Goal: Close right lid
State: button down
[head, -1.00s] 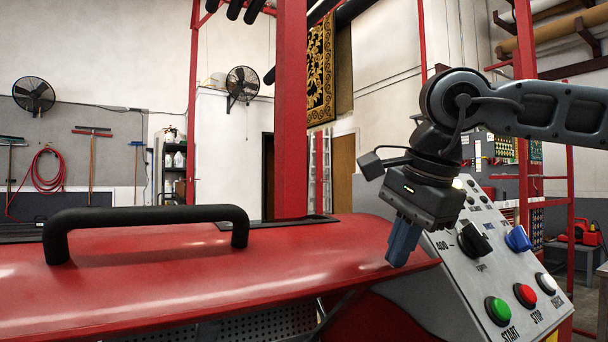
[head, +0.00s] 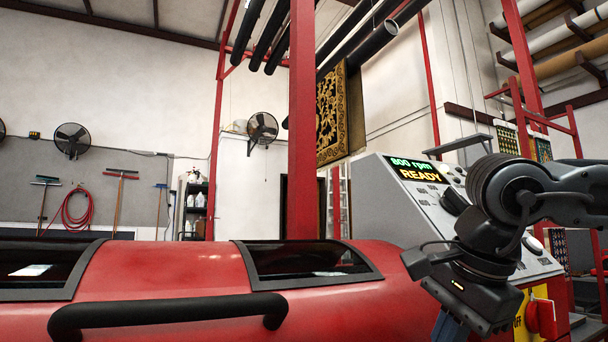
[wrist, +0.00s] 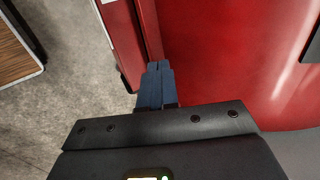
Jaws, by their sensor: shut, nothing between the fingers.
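The red lid (head: 190,262) fills the lower part of the head view, with a black bar handle (head: 165,312) along its front and dark windows in its curved top. No gap under it shows, but its front edge is below the picture, so I cannot tell whether it is fully seated. My gripper (head: 448,330) is shut and empty at the lid's right end, its blue fingertips cut off by the bottom edge. In the wrist view the closed fingers (wrist: 157,82) point at a red panel edge, beside a broad red surface (wrist: 225,55); contact is unclear.
A grey control panel (head: 400,200) stands behind my gripper, its display reading 800 rpm READY. A red post (head: 301,120) rises behind the lid. Grey floor (wrist: 60,95) shows at left in the wrist view.

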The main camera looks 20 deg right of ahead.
jog(key=shift+s+f+b, duration=0.25)
jog(key=shift+f+b, duration=0.35)
jog(key=shift+f, duration=0.65)
jog(key=shift+s+f+b, duration=0.2)
jog(key=shift+f+b, duration=0.35)
jog(key=shift+f, duration=0.65)
jog(key=shift+r, duration=0.15)
jog(key=shift+r, duration=0.3)
jog(key=s+r+p, duration=0.4)
jog(key=s+r, duration=0.3)
jog(key=s, duration=0.2)
jog(key=shift+r+p, duration=0.3)
jog(key=shift+r, duration=0.1)
